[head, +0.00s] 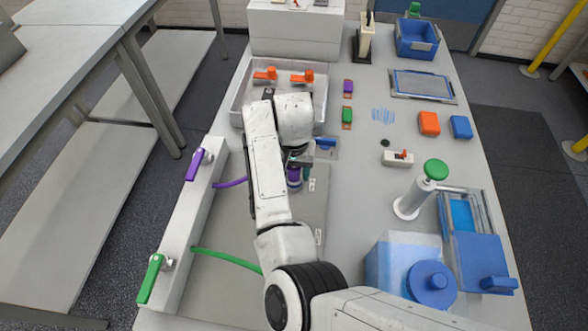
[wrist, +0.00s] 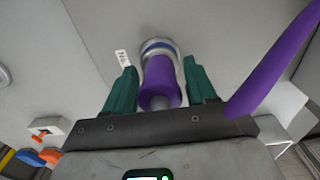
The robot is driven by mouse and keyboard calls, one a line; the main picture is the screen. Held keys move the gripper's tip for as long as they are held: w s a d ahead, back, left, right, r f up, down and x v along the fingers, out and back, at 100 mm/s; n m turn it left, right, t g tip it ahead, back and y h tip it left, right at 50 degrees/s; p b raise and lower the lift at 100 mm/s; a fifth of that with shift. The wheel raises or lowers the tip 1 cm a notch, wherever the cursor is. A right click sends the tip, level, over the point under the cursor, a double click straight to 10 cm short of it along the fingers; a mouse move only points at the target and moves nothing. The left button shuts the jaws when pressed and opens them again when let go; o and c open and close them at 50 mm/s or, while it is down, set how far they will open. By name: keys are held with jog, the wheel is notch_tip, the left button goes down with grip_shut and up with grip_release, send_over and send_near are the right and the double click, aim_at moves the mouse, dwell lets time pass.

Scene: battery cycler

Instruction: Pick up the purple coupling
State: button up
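The purple coupling (wrist: 160,82) stands between the two green fingers of my gripper (wrist: 159,72) in the wrist view, with a silver and blue collar at its far end. The fingers are on either side of it, with narrow gaps seeming to show near the tips, so the gripper looks open around it. In the head view the coupling (head: 294,178) is partly hidden by my arm, and my gripper (head: 300,163) is mostly hidden there too.
A purple hose (head: 230,183) runs from the purple-handled valve (head: 196,164); a green hose (head: 225,257) runs from the green-handled valve (head: 150,277). A tray with orange-handled parts (head: 303,77) lies behind. A green-topped post (head: 435,170) and a blue-lidded container (head: 430,285) stand right.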

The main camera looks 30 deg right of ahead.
jog(key=c, duration=1)
jog(key=shift+o, duration=0.2)
jog(key=shift+r, duration=0.1)
jog(key=shift+r, duration=0.55)
jog(key=s+d+r+p, duration=0.2)
jog(key=s+d+r, duration=0.6)
jog(key=d+r, duration=0.3)
jog(key=shift+s+d+r+p, duration=0.15)
jog(key=shift+r+p, duration=0.15)
jog(key=shift+r, duration=0.05)
